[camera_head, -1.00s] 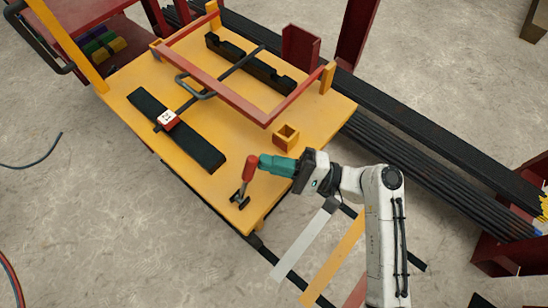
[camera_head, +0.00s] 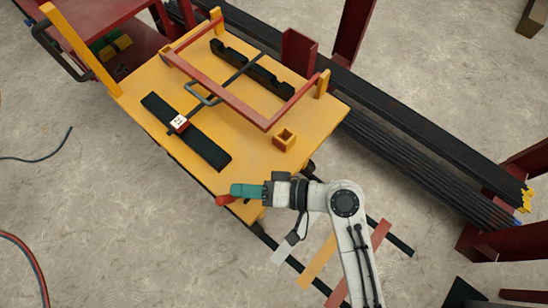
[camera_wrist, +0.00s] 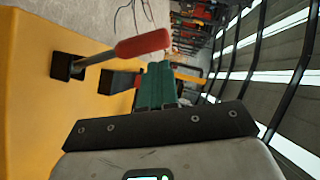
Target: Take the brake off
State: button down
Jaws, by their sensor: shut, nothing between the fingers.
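The brake lever has a red handle (camera_head: 226,200) and stands at the front corner of the yellow cart (camera_head: 222,180). My gripper (camera_head: 236,190) has green fingers, shut and empty, right beside the red handle. In the wrist view the fingertips (camera_wrist: 158,70) are just beneath the handle; I cannot tell whether they touch it. In the head view my fingers hide the rod and base.
A red frame (camera_head: 235,92) with a black hooked bar, a black strip with a small red-and-white box (camera_head: 179,123), and a yellow square socket (camera_head: 284,139) are on the deck. Long dark bars (camera_head: 420,160) lie to the right.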

jog(key=shift+s+a+f+p, duration=0.15)
jog(key=shift+s+a+p, duration=0.15)
jog(key=shift+s+a, duration=0.35)
jog(key=shift+s+f, duration=0.1)
jog(key=shift+s, duration=0.1)
